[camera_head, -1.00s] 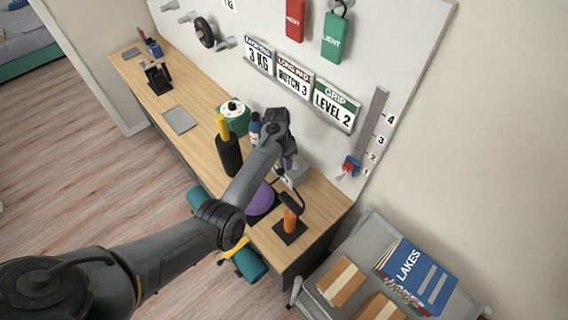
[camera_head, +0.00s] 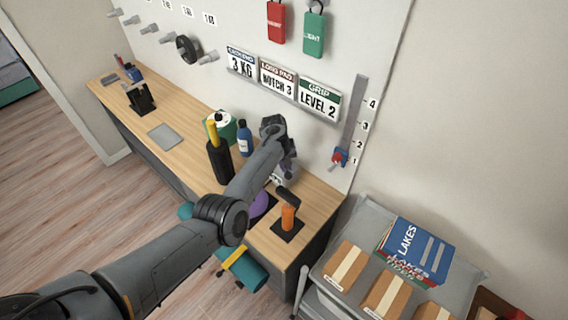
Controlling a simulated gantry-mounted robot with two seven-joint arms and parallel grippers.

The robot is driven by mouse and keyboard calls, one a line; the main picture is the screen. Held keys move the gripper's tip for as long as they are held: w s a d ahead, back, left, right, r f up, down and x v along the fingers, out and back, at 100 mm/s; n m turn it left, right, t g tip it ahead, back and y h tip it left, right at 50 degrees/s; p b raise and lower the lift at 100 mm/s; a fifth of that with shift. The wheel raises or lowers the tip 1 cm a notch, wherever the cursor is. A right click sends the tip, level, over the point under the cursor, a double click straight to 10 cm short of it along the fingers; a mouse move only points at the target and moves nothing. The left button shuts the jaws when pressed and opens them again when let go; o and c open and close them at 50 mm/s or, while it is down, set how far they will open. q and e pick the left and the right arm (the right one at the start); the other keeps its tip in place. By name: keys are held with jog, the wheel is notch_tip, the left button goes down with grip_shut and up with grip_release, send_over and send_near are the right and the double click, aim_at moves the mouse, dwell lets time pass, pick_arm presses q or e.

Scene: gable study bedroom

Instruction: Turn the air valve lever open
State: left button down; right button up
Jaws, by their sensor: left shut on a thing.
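My left gripper (camera_head: 290,168) is over the near right part of the wooden bench, at a small grey unit (camera_head: 286,176) beside a purple ball (camera_head: 262,204). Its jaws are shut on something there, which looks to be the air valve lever. My own wrist hides most of the fingers, the lever and the unit, so the lever's angle cannot be told. My right gripper is out of view.
An orange-handled tool (camera_head: 289,216) stands on a black pad close to the right of the gripper. A grey cart (camera_head: 370,212) with boxes is at right.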

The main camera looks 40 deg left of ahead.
pick_arm(q)
jog(key=shift+w+d+n, duration=0.3)
jog(key=shift+d+n, duration=0.05)
jog(key=shift+n, duration=0.65)
jog(key=shift+w+d+n+t+y+b, duration=0.15)
jog(key=shift+w+n+y+b, duration=0.1)
jog(key=shift+n, duration=0.55)
jog(key=shift+w+d+n+t+y+b, duration=0.15)
jog(key=shift+w+n, duration=0.15)
jog(key=shift+n, duration=0.5)
jog(key=shift+w+d+n+y+b, duration=0.15)
jog(key=shift+w+n+y, duration=0.1)
jog(key=shift+n, duration=0.55)
jog(key=c, duration=1.1)
grip_release()
